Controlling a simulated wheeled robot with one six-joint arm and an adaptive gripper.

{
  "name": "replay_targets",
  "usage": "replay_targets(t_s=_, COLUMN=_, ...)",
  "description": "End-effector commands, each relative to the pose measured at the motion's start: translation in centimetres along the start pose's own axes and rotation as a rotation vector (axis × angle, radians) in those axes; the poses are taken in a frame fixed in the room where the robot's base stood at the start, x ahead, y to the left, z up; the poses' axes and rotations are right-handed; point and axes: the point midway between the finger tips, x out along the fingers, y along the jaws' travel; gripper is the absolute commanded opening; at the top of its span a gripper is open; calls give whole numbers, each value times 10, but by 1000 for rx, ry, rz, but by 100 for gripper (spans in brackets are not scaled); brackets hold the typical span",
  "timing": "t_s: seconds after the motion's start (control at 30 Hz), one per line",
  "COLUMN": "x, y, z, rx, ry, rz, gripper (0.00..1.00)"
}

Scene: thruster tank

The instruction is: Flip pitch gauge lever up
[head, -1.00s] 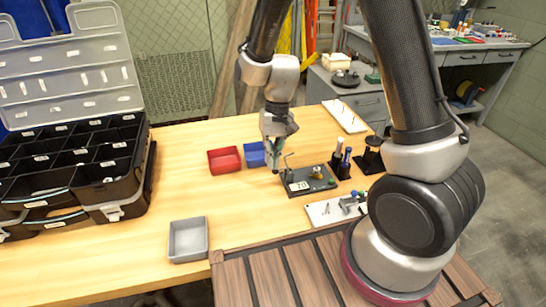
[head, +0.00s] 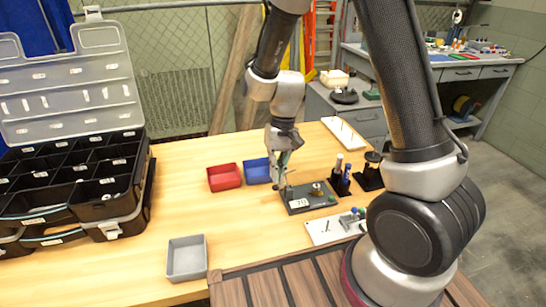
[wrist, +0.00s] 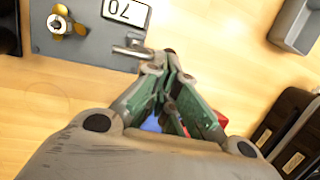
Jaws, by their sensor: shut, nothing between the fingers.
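In the wrist view the plate (wrist: 75,50) lies at the upper left. A metal lever (wrist: 130,50) sits at the plate's edge and reaches towards my fingertips. My gripper (head: 281,186) is shut and empty, pointing down at the plate's left end. In the wrist view its fingertips (wrist: 164,58) are right beside the lever's end; I cannot tell whether they touch. In the head view the gripper mostly hides the lever, so its angle is unclear.
A red bin (head: 224,177) and a blue bin (head: 257,171) stand left of my gripper. A grey tray (head: 187,258) is at the front, a black organizer case (head: 110,205) far left. Black holders with bottles (head: 341,180) stand right of the gauge. The table's middle left is clear.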

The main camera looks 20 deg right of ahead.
Motion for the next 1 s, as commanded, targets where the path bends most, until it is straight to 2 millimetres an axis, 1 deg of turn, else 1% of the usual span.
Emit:
replay_targets(t_s=0.17, x=-37, y=0, z=-2, rx=1, ry=7, rz=-3, gripper=0)
replay_targets(t_s=0.3, x=-72, y=-7, z=-2, rx=0, ry=7, rz=-3, gripper=0)
replay_targets(t_s=0.43, x=-100, y=-12, z=-2, rx=1, ry=6, rz=-3, gripper=0)
replay_targets(t_s=0.5, x=-112, y=-14, z=-2, rx=1, ry=5, rz=-2, gripper=0)
replay_targets(t_s=0.6, x=-124, y=-16, z=-2, rx=1, ry=3, rz=-2, gripper=0)
replay_targets(t_s=0.73, x=-131, y=-15, z=-2, rx=-26, ry=4, rz=5, gripper=0)
replay_targets(t_s=0.77, x=-128, y=-12, z=2, rx=-37, ry=-5, rz=15, gripper=0)
replay_targets(t_s=0.83, x=-122, y=0, z=16, rx=-68, ry=-26, rz=44, gripper=0)
replay_targets(t_s=0.87, x=-126, y=6, z=24, rx=-85, ry=-21, rz=54, gripper=0)
replay_targets(t_s=1.0, x=-151, y=35, z=60, rx=-126, ry=41, rz=82, gripper=0)
